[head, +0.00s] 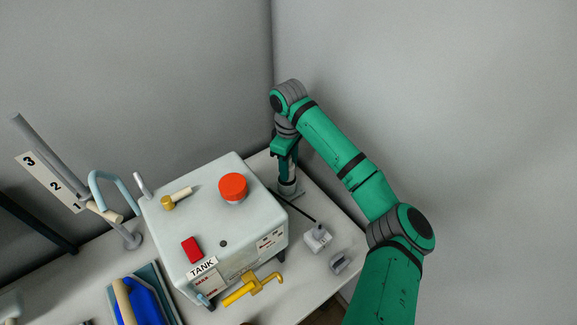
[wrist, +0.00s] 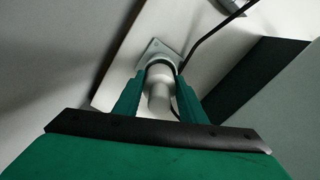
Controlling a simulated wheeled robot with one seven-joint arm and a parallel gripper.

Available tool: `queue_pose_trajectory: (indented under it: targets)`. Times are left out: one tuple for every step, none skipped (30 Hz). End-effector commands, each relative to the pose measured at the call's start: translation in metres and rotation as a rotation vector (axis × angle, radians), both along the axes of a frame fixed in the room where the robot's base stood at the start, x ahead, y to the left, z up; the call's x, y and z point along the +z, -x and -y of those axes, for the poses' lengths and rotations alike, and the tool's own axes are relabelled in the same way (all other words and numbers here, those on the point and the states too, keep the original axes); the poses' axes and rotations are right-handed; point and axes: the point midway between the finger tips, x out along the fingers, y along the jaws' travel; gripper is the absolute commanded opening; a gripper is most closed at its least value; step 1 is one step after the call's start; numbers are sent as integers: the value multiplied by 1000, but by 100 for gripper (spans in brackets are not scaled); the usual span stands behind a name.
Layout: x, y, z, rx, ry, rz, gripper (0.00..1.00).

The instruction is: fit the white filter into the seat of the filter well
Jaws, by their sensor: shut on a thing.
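The white filter (wrist: 159,88) is a pale cylinder between the two green fingers of my gripper (wrist: 160,78) in the wrist view. My gripper is shut on it. Its far end meets the filter well (wrist: 155,47), which shows as a light square plate with a grey round part on it. I cannot tell whether the filter is down in the seat or only at its mouth. In the head view my gripper (head: 287,169) points down behind the tank, over the filter well (head: 290,191) on the bench. The filter is mostly hidden there.
The pale tank box (head: 215,225) with a red cap (head: 232,188) stands left of my gripper. A black hose (head: 298,208) runs near the well. Small grey fittings (head: 318,238) lie in front. A yellow valve (head: 251,288) is at the tank's front. Walls rise behind.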

Motion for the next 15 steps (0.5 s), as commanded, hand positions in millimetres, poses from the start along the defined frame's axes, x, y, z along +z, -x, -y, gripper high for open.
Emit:
queue_pose_trajectory:
  targets:
    - [0, 0, 0, 0, 0, 0, 14]
    - [0, 0, 0, 0, 0, 0, 14]
    - [-1, 0, 0, 0, 0, 0, 14]
    - [-1, 0, 0, 0, 0, 0, 14]
    - [-1, 0, 0, 0, 0, 0, 14]
    - [-2, 0, 0, 0, 0, -1, 14]
    - [-2, 0, 0, 0, 0, -1, 14]
    - [-3, 0, 0, 0, 0, -1, 14]
    - [-3, 0, 0, 0, 0, -1, 14]
    - [-4, 0, 0, 0, -1, 0, 14]
    - [-4, 0, 0, 0, -1, 0, 14]
    - [-5, 0, 0, 0, -1, 0, 14]
    - [-5, 0, 0, 0, -1, 0, 14]
    - [-5, 0, 0, 0, -1, 0, 14]
    - [-6, 0, 0, 0, -1, 0, 14]
